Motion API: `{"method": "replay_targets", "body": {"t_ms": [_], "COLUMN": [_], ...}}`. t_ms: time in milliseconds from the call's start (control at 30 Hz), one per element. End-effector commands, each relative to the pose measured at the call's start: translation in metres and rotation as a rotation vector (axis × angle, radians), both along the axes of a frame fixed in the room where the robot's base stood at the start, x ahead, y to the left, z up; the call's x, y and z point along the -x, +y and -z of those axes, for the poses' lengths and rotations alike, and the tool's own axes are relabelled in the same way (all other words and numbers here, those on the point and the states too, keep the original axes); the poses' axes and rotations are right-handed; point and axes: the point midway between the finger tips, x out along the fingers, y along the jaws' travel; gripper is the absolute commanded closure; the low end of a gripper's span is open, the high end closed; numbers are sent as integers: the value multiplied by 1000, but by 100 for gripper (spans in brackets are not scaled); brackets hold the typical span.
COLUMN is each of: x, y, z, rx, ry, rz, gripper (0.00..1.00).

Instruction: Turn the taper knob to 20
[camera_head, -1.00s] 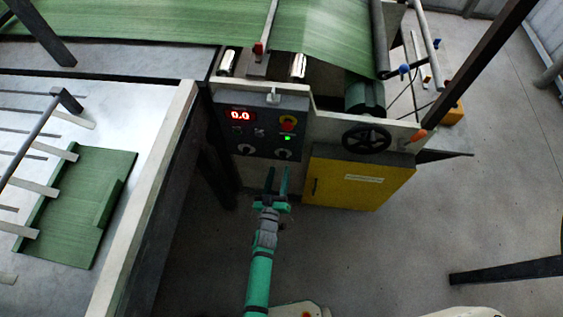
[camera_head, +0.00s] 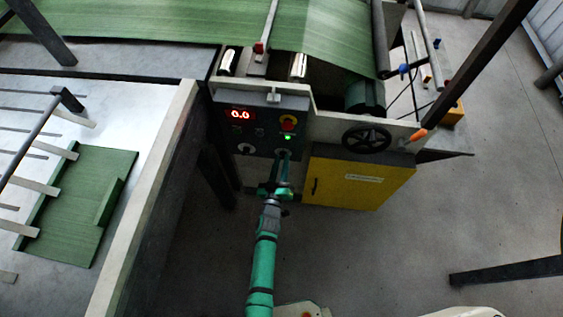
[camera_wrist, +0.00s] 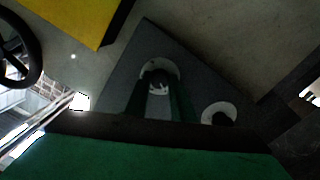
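The grey control panel (camera_head: 262,130) of the machine has a red display reading 0.0 and two lower knobs with pale dials. The left knob (camera_head: 245,149) is free; it also shows in the wrist view (camera_wrist: 219,113). My gripper (camera_head: 283,158) is at the right knob, which it partly hides in the head view. In the wrist view this right knob (camera_wrist: 158,76) lies between the tips of my two fingers. I cannot tell whether the fingers press on it. Knob labels and scale marks are too small to read, so I cannot tell which is taper.
Above the right knob are a red and yellow button (camera_head: 288,123) and a lit green one (camera_head: 288,138). A black handwheel (camera_head: 367,138) and a yellow cabinet door (camera_head: 358,182) are to the right. A dark-legged table (camera_head: 150,190) stands left.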

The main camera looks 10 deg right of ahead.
Motion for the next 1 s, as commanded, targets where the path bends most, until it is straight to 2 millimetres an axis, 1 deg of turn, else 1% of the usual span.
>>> {"method": "replay_targets", "body": {"t_ms": [267, 467, 667, 1000], "x": [0, -1, -1, -2], "y": [0, 1, 2, 3], "z": [-1, -1, -2, -3], "rx": [-20, -100, -247, -553], "ry": [-8, -34, -82, -183], "rz": [0, -2, -4, -6], "gripper": [100, 100, 100, 100]}}
